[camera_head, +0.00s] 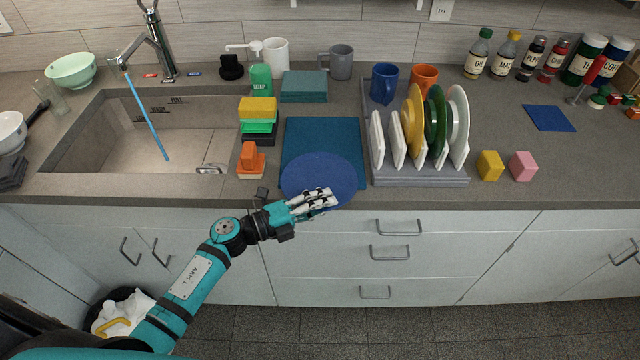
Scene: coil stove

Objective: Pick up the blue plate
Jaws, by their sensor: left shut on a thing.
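The blue plate (320,172) is at the front edge of the counter, in front of and partly overlapping a dark teal mat (322,135). My left gripper (328,198) is at the plate's near rim, with its fingers shut on that rim. The plate looks roughly flat; I cannot tell whether it is lifted off the counter. My right gripper is not in view.
A grey dish rack (420,181) with yellow, green and white plates stands just right of the plate.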

